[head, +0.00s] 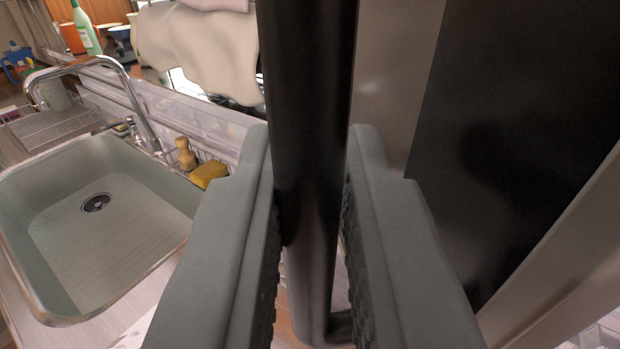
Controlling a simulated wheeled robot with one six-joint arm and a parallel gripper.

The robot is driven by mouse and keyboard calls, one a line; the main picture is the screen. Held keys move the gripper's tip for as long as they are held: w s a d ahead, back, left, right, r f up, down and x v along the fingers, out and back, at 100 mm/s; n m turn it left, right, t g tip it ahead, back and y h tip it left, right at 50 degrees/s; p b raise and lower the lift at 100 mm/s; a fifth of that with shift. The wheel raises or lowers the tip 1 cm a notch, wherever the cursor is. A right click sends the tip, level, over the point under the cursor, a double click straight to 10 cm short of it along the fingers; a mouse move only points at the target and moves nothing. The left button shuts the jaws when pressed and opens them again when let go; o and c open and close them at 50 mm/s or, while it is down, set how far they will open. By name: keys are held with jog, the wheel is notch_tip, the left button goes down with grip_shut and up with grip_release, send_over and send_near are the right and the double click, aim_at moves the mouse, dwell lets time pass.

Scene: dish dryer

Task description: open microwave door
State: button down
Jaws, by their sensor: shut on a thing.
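A dark, upright bar-shaped handle (308,110) runs down the middle of the head view. It curves back at its lower end towards the appliance front. My gripper (308,165) has its two grey fingers on either side of the handle and is shut on it. To the right is the microwave door (515,130), with a dark panel and a light metal frame. Only part of the door shows, so I cannot tell whether it is ajar.
A sink (110,225) with a curved metal faucet (125,95) lies to the left. A yellow sponge (208,174) and a wooden brush (185,155) sit at its edge. A pale cloth (200,50) hangs behind. A green-and-white bottle (85,28) stands at the back left.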

jog(key=shift+a, duration=0.2)
jog(key=c, duration=1.8)
grip_release()
jog(key=s, duration=1.7)
jog(key=shift+s, duration=0.2)
jog(key=shift+c, duration=0.5)
